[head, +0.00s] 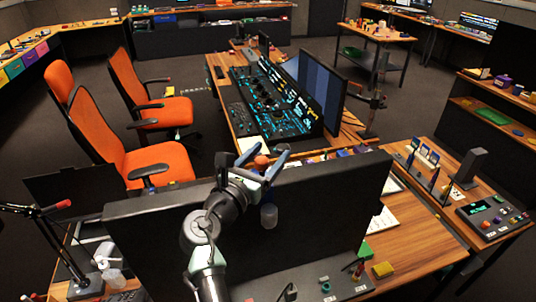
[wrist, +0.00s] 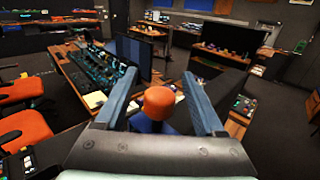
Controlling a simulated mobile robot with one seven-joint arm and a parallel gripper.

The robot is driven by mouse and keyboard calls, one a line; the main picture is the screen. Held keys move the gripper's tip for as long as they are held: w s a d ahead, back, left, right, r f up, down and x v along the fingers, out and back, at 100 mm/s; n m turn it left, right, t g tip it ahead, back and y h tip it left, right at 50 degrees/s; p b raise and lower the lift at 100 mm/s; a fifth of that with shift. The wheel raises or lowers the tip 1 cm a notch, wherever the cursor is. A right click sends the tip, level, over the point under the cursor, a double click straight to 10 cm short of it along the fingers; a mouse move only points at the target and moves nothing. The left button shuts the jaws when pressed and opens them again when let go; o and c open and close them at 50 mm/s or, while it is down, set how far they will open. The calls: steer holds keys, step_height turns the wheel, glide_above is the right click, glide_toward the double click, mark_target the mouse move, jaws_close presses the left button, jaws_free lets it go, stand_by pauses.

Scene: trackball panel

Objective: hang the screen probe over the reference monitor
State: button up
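My gripper (head: 264,158) is over the top edge of a large black monitor (head: 325,212), seen from behind. In the wrist view my two blue-grey fingers (wrist: 161,75) stand apart. Between them is an orange rounded knob (wrist: 159,102) on a blue body, probably the screen probe, with a gap on each side. The orange also shows beside my fingers in the head view. A grey-blue cylinder (head: 269,215) hangs against the monitor's back below my gripper; I cannot tell if it belongs to the probe. Which monitor is the reference monitor is not clear.
A console desk with a lit control panel (head: 272,100) and a screen with blue bars (head: 321,90) stands beyond. Orange chairs (head: 150,150) are to the left. A side desk with a button box (head: 493,215) is at the right. Open floor lies between.

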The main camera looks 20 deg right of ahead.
steer(key=shift+f, duration=0.15)
steer(key=shift+s+a, duration=0.2)
steer(key=b+v, duration=0.3)
steer(key=v, duration=0.9)
step_height(320, 180, up, 17)
steer(key=a+m+t+y+b, duration=0.2)
steer(key=m+t+y, duration=0.4)
steer(key=m, duration=1)
steer(key=s+a+r+m+t+y+b, duration=0.1)
steer(key=s+a+r+m+t+y, duration=0.1)
steer(key=s+r+m+t+y, duration=0.4)
steer(key=s+r+m+t, duration=0.2)
steer(key=s+r+m, duration=0.3)
steer(key=s+r, duration=0.4)
steer(key=shift+a+r+b, duration=0.35)
steer(key=shift+a+r, duration=0.05)
steer(key=shift+r, duration=0.4)
